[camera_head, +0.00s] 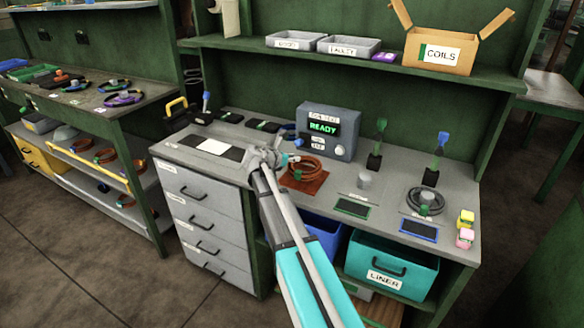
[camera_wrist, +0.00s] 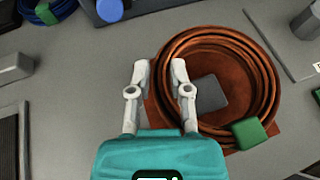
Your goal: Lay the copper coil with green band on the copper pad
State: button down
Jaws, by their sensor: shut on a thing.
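The copper coil (camera_head: 314,166) is a ring of reddish-brown loops with a green band (camera_wrist: 249,132), at the lower right of the ring in the wrist view. The coil (camera_wrist: 266,75) is over the copper pad (camera_head: 318,186), a rust-coloured square whose corners show around the ring. I cannot tell whether the coil touches the pad. My gripper (camera_head: 284,160) reaches the coil's left side in the head view. In the wrist view my gripper (camera_wrist: 160,68) has its fingers on either side of the coil's left rim, shut on it. A grey square (camera_wrist: 208,95) shows inside the ring.
The blue-grey test box (camera_head: 328,128) reading READY stands just behind the coil. To the right are a grey post (camera_head: 364,181), a green-edged pad (camera_head: 351,207), a black coil (camera_head: 426,203) and a blue-edged pad (camera_head: 418,231). Dark and white pads (camera_head: 213,147) lie left.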

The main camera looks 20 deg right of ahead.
jog(key=shift+f+b, duration=1.05)
jog(key=shift+f, duration=0.3)
jog(key=c, duration=0.6)
grip_release()
jog(key=shift+o, duration=0.2)
jog(key=p+v, duration=0.4)
jog(key=v, duration=0.6)
jog(key=shift+s+a+r, duration=0.15)
jog(key=shift+a+r, duration=0.05)
jog(key=shift+p+v, duration=0.35)
jog(key=shift+v, duration=0.45)
jog(key=shift+f, duration=0.1)
